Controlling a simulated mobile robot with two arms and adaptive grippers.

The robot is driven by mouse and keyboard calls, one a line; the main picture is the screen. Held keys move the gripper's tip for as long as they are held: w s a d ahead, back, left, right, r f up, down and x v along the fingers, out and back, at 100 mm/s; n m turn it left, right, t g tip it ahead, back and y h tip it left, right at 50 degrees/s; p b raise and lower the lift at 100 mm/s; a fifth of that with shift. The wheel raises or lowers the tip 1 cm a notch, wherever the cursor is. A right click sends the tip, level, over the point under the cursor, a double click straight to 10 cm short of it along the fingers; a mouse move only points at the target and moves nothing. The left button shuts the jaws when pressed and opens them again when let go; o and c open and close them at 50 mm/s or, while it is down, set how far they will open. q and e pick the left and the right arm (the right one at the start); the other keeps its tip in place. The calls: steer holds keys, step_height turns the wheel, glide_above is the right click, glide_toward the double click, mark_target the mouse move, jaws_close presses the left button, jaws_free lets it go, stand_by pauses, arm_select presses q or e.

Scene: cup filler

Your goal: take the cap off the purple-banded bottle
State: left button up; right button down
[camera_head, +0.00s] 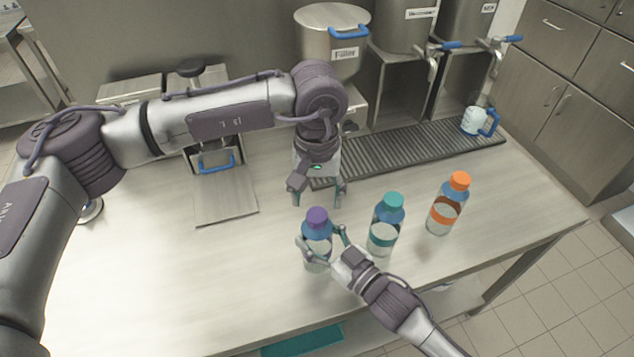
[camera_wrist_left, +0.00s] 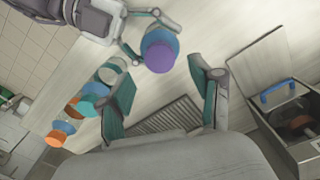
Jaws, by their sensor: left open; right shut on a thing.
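The purple-banded bottle (camera_head: 316,242) stands upright on the table in the head view, with its purple cap (camera_head: 317,216) on top. My right gripper (camera_head: 322,245) is shut around the bottle's body below the cap. My left gripper (camera_head: 319,200) is open and empty, pointing down just above and behind the purple cap. In the left wrist view, the purple cap (camera_wrist_left: 160,57) lies beyond the open left fingers (camera_wrist_left: 165,95), apart from them. My right gripper (camera_wrist_left: 146,38) also shows there beside the bottle.
A teal-capped bottle (camera_head: 385,226) and an orange-capped bottle (camera_head: 448,204) stand to the right. A drip grate (camera_head: 400,152), steel dispensers (camera_head: 333,42) and a blue-handled mug (camera_head: 477,122) are at the back. The table's left front is clear.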

mark_target(317, 214)
arm_select(q)
step_height(317, 214, down, 5)
stand_by(0.3)
